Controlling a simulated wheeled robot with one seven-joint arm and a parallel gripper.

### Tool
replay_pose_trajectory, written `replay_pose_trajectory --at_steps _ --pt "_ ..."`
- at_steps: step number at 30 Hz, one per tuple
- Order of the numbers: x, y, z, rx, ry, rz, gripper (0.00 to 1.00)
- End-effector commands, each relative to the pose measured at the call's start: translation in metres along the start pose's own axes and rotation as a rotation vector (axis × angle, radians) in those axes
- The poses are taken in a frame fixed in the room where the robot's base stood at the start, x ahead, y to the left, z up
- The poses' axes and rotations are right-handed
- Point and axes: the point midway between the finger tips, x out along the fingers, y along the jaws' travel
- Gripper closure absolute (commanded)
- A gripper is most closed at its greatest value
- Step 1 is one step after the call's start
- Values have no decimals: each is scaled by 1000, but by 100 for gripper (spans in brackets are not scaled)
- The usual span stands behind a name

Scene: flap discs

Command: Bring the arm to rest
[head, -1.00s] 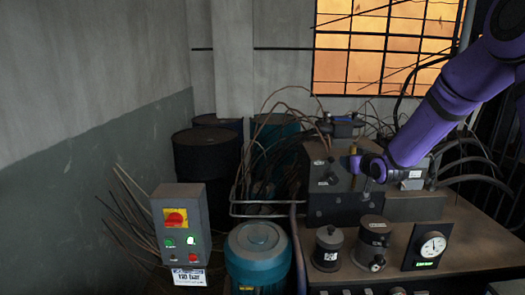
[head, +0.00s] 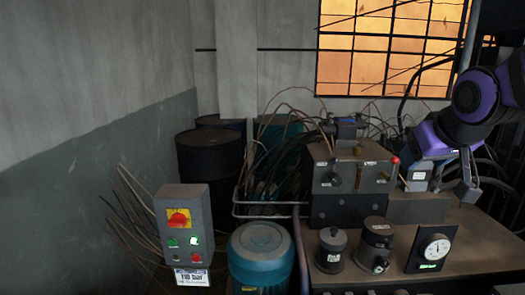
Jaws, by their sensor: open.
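My arm, with purple and dark links, is at the right side of the head view. My gripper (head: 453,187) hangs at its end, pointing down, with its grey fingers apart and nothing seen between them. It is to the right of the dark control block (head: 335,205) and above the back right of the brown bench top (head: 470,235). It appears clear of the block. A lever with a red knob (head: 395,160) stands at the block's right end, left of my gripper.
Two dark cylinders (head: 331,251) and a gauge (head: 436,248) stand on the bench. A grey switch box (head: 183,225) and a teal motor (head: 261,256) are further left. Dark drums (head: 209,160) and many loose hoses (head: 270,150) fill the back. Open space lies above the bench.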

Motion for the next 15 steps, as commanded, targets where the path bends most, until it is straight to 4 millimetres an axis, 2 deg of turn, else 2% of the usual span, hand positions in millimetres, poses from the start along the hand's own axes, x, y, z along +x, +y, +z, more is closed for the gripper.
replay_pose_trajectory --at_steps 1,6,12,15 --pt "-16 -1 13 7 -20 -3 41" --pt "-57 -4 63 38 -117 -21 41" --pt "-91 -8 111 62 -208 -50 41" --pt "-99 -10 125 67 -234 -60 41"
